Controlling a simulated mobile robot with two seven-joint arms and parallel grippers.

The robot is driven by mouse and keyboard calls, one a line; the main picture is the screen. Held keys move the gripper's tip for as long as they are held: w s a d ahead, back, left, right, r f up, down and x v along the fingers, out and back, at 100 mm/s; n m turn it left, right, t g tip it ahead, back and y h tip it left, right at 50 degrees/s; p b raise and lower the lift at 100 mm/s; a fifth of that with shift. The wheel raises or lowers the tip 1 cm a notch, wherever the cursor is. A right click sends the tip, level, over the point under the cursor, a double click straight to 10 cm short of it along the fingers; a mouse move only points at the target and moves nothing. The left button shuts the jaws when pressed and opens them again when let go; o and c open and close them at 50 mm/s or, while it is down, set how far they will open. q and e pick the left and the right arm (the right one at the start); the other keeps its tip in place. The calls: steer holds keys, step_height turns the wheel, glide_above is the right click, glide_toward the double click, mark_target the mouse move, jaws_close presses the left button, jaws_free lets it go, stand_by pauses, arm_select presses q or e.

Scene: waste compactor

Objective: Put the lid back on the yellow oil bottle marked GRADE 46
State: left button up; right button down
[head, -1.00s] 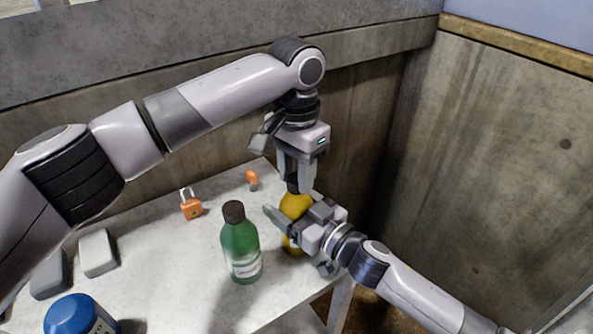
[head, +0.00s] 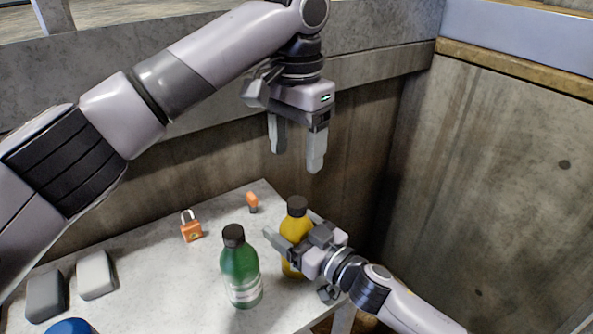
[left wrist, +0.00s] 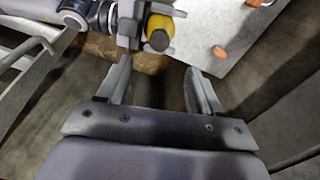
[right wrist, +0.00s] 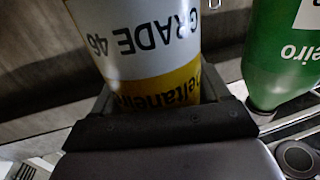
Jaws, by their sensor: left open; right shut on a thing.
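The yellow oil bottle (head: 292,234) stands upright near the right end of the table. Its label reads GRADE 46 in the right wrist view (right wrist: 143,45). A dark lid (head: 297,205) sits on its neck and also shows in the left wrist view (left wrist: 158,40); whether it is fully tightened I cannot tell. My right gripper (head: 290,245) is shut around the bottle's body. My left gripper (head: 295,160) is open and empty, above the bottle and apart from it. In the left wrist view its fingers (left wrist: 158,85) are spread with nothing between them.
A green bottle (head: 240,270) with a dark cap stands just left of the yellow one. An orange padlock (head: 191,230) and a small orange item (head: 252,203) lie behind. Two grey blocks (head: 96,275) and a blue-topped container (head: 70,327) are at left. Concrete walls stand behind and right.

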arm_select(q)
steer(key=shift+r, duration=0.9)
arm_select(e)
jaws_free()
steer(key=v, duration=0.7)
steer(key=shift+s+d+r, duration=0.1)
